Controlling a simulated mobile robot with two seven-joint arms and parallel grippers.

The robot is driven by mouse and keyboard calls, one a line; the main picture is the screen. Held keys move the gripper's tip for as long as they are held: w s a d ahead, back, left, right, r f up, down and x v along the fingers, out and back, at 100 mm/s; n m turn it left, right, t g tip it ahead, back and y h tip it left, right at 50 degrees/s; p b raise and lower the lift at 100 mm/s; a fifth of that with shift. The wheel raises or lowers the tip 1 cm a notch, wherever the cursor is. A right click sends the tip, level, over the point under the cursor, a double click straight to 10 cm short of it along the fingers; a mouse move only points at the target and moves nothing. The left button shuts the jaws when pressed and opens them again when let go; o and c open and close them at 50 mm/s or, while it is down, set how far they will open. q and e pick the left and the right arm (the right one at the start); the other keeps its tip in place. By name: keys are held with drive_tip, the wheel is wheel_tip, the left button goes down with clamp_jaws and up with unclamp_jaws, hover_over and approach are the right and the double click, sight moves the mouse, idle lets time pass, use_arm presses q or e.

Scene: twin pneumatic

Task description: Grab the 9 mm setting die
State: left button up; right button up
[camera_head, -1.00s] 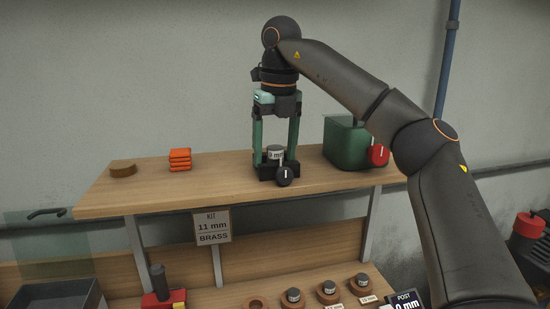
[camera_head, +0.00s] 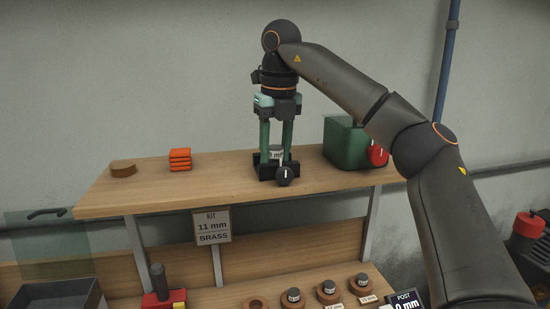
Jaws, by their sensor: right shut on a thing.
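Black blocks and a round black knob marked with a white line (camera_head: 283,177) sit at the fingertips and hide the die's base. My left gripper is not in view.
On the upper shelf (camera_head: 220,190) are orange pads (camera_head: 180,159), a brown wooden piece (camera_head: 123,169) and a green box (camera_head: 345,145) with a red knob. Below are several labelled dies in wooden rings (camera_head: 328,297), a kit sign (camera_head: 212,226) and a dark tray (camera_head: 57,295).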

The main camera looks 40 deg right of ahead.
sight(275, 147)
drive_tip(key=shift+r, duration=0.1)
clamp_jaws()
drive_tip(key=shift+r, duration=4.95)
